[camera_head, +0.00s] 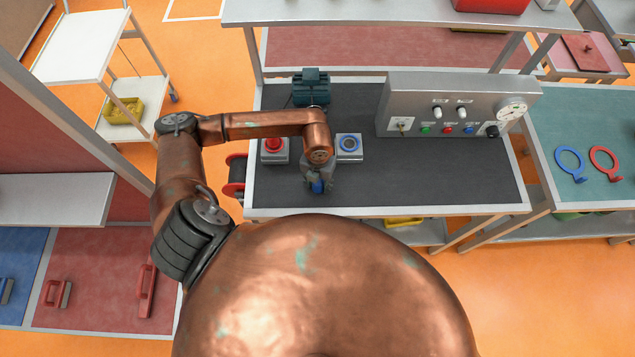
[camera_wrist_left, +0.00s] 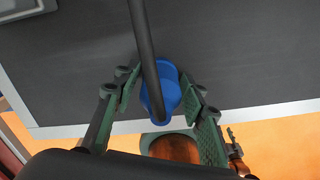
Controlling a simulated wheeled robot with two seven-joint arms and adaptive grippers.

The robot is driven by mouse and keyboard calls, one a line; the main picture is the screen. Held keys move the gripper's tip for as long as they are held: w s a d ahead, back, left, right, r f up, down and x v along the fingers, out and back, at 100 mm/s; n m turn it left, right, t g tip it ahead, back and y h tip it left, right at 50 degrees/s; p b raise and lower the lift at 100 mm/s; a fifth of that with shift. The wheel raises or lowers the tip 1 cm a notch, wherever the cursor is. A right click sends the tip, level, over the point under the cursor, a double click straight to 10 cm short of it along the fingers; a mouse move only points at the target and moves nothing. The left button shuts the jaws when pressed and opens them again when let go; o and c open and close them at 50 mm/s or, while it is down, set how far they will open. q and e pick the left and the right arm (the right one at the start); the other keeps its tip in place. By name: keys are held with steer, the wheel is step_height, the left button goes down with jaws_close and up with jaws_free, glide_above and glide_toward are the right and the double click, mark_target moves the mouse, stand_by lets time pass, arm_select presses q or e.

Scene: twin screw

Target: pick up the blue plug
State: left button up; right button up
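The blue plug (camera_head: 318,187) is at the front part of the dark work table, below my left gripper (camera_head: 320,175). In the left wrist view the blue plug (camera_wrist_left: 165,82) sits between the two green fingers of my left gripper (camera_wrist_left: 160,88), with a thick black cable running across it. The finger pads are close to both sides of the plug. I cannot tell whether they press on it, or whether the plug rests on the table. My right gripper is not in view.
A red button box (camera_head: 273,149) and a blue-ringed box (camera_head: 349,147) stand behind the gripper. A grey control panel (camera_head: 455,107) is at the back right. A dark teal device (camera_head: 310,88) stands at the back. The table's right front (camera_head: 450,185) is clear.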

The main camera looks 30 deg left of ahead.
arm_select(q)
steer(key=c, duration=0.8)
steer(key=shift+r, duration=0.1)
